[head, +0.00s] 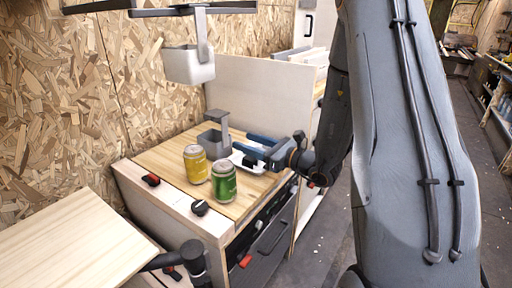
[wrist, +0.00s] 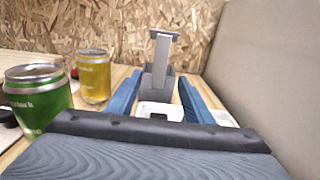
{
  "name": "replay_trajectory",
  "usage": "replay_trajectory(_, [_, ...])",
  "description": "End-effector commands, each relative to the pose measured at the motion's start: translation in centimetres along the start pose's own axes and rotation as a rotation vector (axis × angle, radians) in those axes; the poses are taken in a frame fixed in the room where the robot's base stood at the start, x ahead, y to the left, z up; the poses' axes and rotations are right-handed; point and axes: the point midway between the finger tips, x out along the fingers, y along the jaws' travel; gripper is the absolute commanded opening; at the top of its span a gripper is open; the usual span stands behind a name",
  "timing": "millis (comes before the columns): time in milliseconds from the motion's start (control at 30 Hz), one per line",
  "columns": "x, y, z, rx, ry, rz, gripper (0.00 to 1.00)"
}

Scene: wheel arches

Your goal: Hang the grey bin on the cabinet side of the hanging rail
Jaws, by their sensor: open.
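The grey bin (head: 213,141) stands upright on the wooden cabinet top, with its hook handle rising above it. In the wrist view the grey bin (wrist: 157,82) is straight ahead, between and beyond the blue fingers. My gripper (head: 248,147) is open and low over the cabinet top, pointing at the bin; in the wrist view its fingers (wrist: 152,95) are spread with nothing gripped. Whether a finger touches the bin cannot be told. The hanging rail (head: 160,11) is at the top of the head view, with a white bin (head: 189,65) hanging from it.
A yellow can (head: 195,164) and a green can (head: 224,181) stand in front of the grey bin, left of the gripper in the wrist view. A white item (wrist: 160,111) lies low between the fingers. A pale panel (head: 255,95) stands behind the cabinet top (head: 165,158).

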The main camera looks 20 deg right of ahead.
Motion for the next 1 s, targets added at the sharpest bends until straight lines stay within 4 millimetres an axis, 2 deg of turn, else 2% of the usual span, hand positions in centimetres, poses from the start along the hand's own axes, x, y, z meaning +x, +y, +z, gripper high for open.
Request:
replay_trajectory(700, [7.8, 0.1, -0.1, -0.001, 0.0, 0.002, 0.47])
replay_trajectory(1000, [9.8, 0.0, -0.1, -0.001, 0.001, 0.0, 0.47])
